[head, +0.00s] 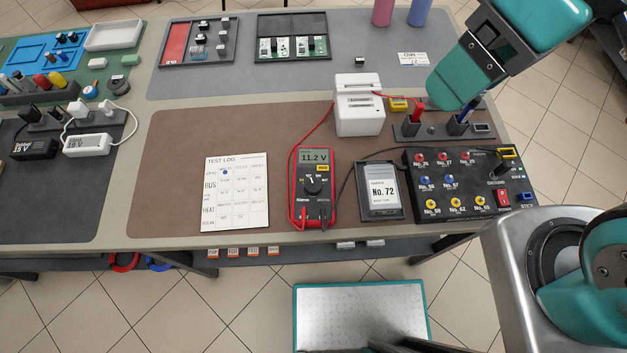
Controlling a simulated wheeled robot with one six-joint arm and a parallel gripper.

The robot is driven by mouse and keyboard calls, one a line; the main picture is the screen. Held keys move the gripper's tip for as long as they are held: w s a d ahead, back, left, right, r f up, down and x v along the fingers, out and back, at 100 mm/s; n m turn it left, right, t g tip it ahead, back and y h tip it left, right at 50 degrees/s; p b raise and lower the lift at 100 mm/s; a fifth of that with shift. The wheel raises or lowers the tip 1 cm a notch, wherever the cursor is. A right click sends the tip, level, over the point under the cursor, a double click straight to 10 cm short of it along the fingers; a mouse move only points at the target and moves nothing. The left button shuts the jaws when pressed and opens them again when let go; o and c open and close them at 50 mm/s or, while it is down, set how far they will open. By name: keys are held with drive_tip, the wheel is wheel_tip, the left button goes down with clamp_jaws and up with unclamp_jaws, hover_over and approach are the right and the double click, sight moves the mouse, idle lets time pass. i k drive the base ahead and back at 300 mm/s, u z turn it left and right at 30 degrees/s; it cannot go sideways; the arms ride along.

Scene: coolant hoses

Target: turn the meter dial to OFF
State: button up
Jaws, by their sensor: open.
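The red-edged multimeter (299,200) lies on the brown mat in the middle of the head view. Its lit screen (314,157) reads 11.2 V. Its round dark dial (313,186) is below the screen. The pointer and the marks around the dial are too small to read, so I cannot tell its setting. Red and black leads are plugged in at the meter's lower end. My teal arm reaches in from the upper right, above the probe holder. My gripper's jaws do not show. Nothing of mine covers the meter.
A test log sheet (236,192) lies left of the meter. A dark-framed No. 72 card (382,192) and a black terminal box (464,185) are to its right. A white block (358,105) and a probe holder (408,131) stand behind. The red lead runs along the meter's left.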

sight(312, 187)
drive_tip(key=u, duration=1.7)
drive_tip(key=k, duration=0.8)
drive_tip(key=z, duration=1.55)
drive_tip(key=i, duration=0.5)
drive_tip(key=u, duration=0.05)
